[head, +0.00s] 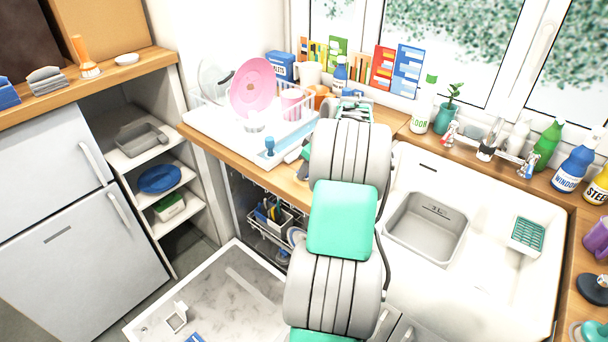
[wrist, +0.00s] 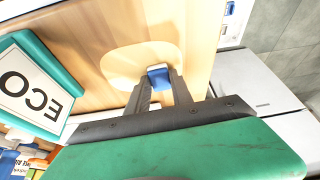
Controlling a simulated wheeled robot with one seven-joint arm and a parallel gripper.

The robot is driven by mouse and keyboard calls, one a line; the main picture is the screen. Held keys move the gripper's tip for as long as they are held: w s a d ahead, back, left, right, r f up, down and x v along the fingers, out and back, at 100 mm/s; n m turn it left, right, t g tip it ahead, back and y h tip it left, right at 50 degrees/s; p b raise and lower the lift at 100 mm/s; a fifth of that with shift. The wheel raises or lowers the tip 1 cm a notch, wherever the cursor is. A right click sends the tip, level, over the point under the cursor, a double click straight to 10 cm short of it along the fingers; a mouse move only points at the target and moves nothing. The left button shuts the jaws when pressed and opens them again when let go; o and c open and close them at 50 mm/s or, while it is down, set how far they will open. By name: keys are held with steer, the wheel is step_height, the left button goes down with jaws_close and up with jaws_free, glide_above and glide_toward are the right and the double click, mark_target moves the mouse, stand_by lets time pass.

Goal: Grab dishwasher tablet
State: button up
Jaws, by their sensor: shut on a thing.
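In the wrist view, my gripper (wrist: 158,84) is shut on a small blue and white block, the dishwasher tablet (wrist: 158,75). The tablet sits between the fingertips, over the pale wooden worktop (wrist: 100,50). A rounded pale patch lies around it in the picture; I cannot tell whether the tablet touches the surface. A teal box with a white ECO label (wrist: 32,85) stands to the left of the fingers. In the head view, my arm hides the fingertips and the tablet.
A dish rack (head: 205,112) with a pink plate (head: 253,87) stands left of my arm. The dishwasher door (head: 225,300) is lowered, with a cutlery basket (head: 270,215) inside. The sink (head: 428,228) is at the right. Bottles (head: 575,168) line the sill.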

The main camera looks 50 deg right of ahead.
jaws_close()
steer(key=shift+r, duration=0.1)
